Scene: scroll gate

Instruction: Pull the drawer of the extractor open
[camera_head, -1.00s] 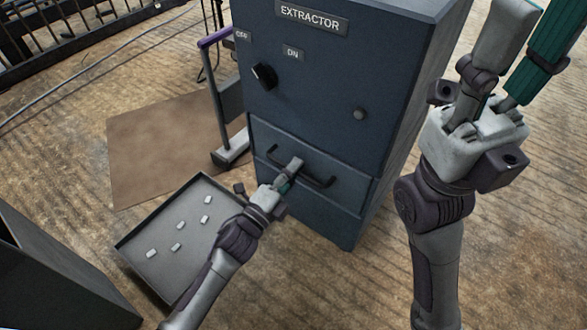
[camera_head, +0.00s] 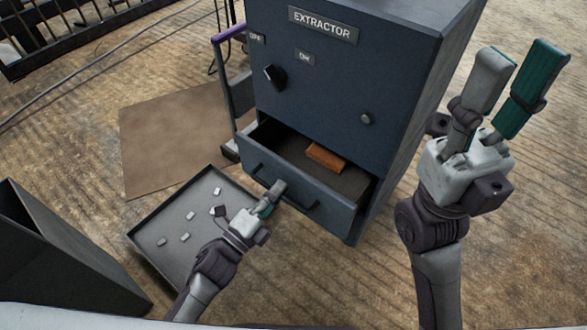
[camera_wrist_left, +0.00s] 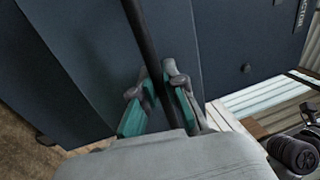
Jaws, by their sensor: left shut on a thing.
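The extractor (camera_head: 340,85) is a dark blue-grey cabinet in the middle of the head view. Its drawer (camera_head: 308,212) stands part-way out, and an orange-brown block (camera_head: 325,157) lies inside, toward the back. My left gripper (camera_head: 272,198) is shut on the black drawer handle (camera_head: 300,200), near the handle's left part. In the left wrist view the handle bar (camera_wrist_left: 143,40) runs between the two fingers (camera_wrist_left: 158,100). My right gripper (camera_head: 505,85) is open and empty, raised to the right of the cabinet.
A dark tray (camera_head: 165,275) with several small pale pieces lies on the floor at lower left, close to my left arm. A dark bin (camera_head: 60,255) stands further left. A brown mat (camera_head: 175,145) lies behind the tray. A purple-topped stand (camera_head: 228,35) is beside the cabinet.

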